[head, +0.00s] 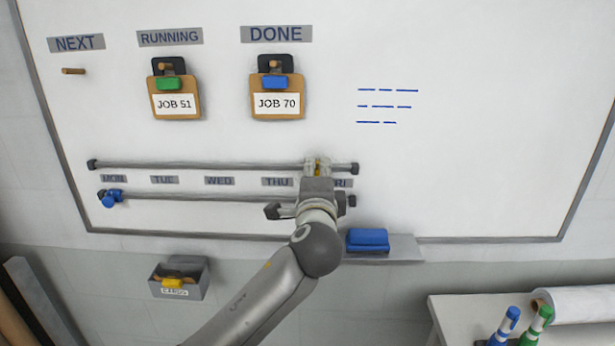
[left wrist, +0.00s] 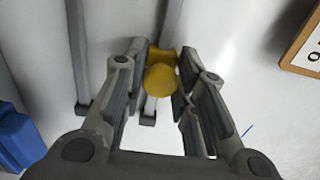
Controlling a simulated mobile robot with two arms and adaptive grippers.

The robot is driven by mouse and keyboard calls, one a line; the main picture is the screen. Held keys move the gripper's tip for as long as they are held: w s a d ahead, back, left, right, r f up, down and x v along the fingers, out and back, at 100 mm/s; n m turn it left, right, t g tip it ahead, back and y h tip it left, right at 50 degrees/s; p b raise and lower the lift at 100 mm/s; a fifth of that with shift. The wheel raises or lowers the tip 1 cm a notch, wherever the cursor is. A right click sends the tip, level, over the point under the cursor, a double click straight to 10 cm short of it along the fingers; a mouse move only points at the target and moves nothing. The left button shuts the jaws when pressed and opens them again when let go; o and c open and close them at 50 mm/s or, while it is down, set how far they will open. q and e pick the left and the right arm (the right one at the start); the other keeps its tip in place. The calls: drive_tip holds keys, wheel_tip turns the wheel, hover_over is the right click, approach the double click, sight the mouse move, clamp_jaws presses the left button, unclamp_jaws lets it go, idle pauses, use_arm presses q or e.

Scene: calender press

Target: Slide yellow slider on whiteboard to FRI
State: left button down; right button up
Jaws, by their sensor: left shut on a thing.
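The yellow slider (head: 318,168) is on the upper rail (head: 215,165) of the whiteboard, right of the THU label (head: 277,182) and close to the FRI label (head: 342,183), whose left part my gripper hides. My left gripper (head: 317,172) is shut on the yellow slider. In the left wrist view the slider's round yellow knob (left wrist: 160,78) sits between the two fingers (left wrist: 160,84), with the rail running behind it to its dark end stop (left wrist: 148,118).
A blue slider (head: 110,198) is on the lower rail (head: 215,198) near the MON label. A blue eraser (head: 367,239) rests on the ledge below the board. Clipboards JOB 51 (head: 174,104) and JOB 70 (head: 277,103) hang above.

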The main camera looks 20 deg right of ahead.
use_arm(q)
drive_tip(key=c, duration=1.2)
unclamp_jaws()
drive_tip(key=v, duration=1.2)
